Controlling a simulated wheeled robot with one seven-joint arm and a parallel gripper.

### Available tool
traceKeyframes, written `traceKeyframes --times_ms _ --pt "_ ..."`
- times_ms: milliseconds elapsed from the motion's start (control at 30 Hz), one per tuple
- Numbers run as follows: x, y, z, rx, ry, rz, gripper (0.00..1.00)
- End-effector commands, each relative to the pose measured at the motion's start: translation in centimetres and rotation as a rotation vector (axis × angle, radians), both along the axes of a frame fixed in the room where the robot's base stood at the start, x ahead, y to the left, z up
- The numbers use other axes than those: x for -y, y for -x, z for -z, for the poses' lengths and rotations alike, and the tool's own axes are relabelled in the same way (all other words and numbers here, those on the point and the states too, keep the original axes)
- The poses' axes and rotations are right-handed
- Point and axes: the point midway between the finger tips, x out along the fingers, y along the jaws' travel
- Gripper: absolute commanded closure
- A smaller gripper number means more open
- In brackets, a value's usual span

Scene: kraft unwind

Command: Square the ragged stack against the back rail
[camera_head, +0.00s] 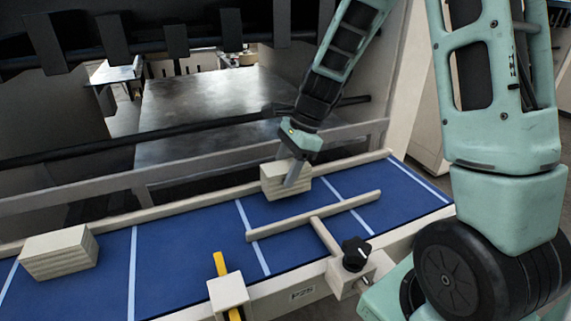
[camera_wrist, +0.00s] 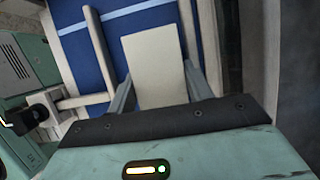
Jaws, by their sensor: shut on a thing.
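A cream layered stack (camera_head: 280,182) stands on the blue surface beside the cream back rail (camera_head: 130,217). My gripper (camera_head: 290,172) is shut on this stack from above. In the wrist view the stack's pale flat top (camera_wrist: 155,65) lies between my two grey fingers (camera_wrist: 158,92). The far side of the stack is hidden in the head view, so I cannot tell whether it touches the rail. A second cream layered stack (camera_head: 58,254) sits at the left on the blue surface, apart from my gripper, with its ridged edges toward the camera.
A cream T-shaped pusher bar (camera_head: 315,216) with a black knob (camera_head: 355,253) lies in front of the held stack. A cream block with a yellow strip (camera_head: 228,292) stands at the front edge. The blue bed (camera_head: 180,245) is clear between the two stacks.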

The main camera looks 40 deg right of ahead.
Motion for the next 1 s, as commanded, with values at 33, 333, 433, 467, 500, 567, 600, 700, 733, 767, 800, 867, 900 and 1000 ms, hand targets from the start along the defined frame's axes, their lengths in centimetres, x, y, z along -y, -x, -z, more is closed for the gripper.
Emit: traceKeyframes --times_ms 33,333,433,467,500,567,600,700,733,767,800,867,900,1000 --pt "-0.01 0.08 1.35 0.0 0.0 0.0 0.76" --pt "-0.1 0.48 1.41 0.0 0.0 0.0 0.76" --pt "-0.12 0.61 1.43 0.0 0.0 0.0 0.76" --pt "-0.12 0.66 1.44 0.0 0.0 0.0 0.76" --pt "-0.13 0.68 1.44 0.0 0.0 0.0 0.76" --pt "-0.14 0.72 1.44 0.0 0.0 0.0 0.76" --pt "-0.14 0.73 1.44 0.0 0.0 0.0 0.76" --pt "-0.14 0.72 1.44 0.0 0.0 0.0 0.76" --pt "-0.14 0.72 1.44 0.0 0.0 0.0 0.76" --pt "-0.14 0.72 1.44 0.0 0.0 0.0 0.47" --pt "-0.14 0.72 1.44 0.0 0.0 0.0 0.35" --pt "-0.14 0.72 1.44 0.0 0.0 0.0 0.24" --pt "-0.14 0.72 1.44 0.0 0.0 0.0 0.24" --pt "-0.14 0.72 1.44 0.0 0.0 0.0 0.24"
